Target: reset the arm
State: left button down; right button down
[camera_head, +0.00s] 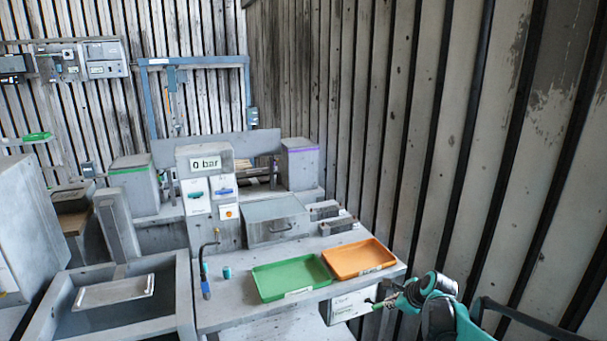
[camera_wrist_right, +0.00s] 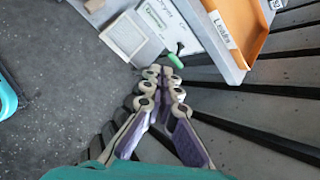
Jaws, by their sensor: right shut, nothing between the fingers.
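My right gripper (camera_head: 384,301) is at the lower right of the head view, just off the table's front right corner. It also shows in the wrist view (camera_wrist_right: 161,72), where its fingertips are together with nothing between them. A small green handle (camera_wrist_right: 175,61) is just beyond the fingertips, in front of a white labelled box (camera_wrist_right: 157,22); I cannot tell whether they touch. The same white box (camera_head: 347,305) shows below the table edge in the head view. My left gripper is not in view.
A green tray (camera_head: 291,277) and an orange tray (camera_head: 359,258) lie on the grey table (camera_head: 235,312). A grey drawer box (camera_head: 275,221) and a "0 bar" panel (camera_head: 206,163) stand behind. A corrugated wall (camera_head: 440,130) runs close along the right.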

jog(key=s+a+r+n+h, duration=0.1)
jog(key=s+a+r+n, duration=0.4)
jog(key=s, duration=0.4)
jog(key=s+a+r+n, duration=0.3)
jog(key=s+r+n, duration=0.1)
jog(key=s+n, duration=0.45)
jog(key=s+a+f+n, duration=0.1)
jog(key=s+f+n, duration=0.1)
jog(key=s+n, duration=0.3)
jog(key=s+f+n+h, duration=0.1)
jog(key=s+n, duration=0.5)
jog(key=s, duration=0.6)
jog(key=shift+a+f, duration=0.4)
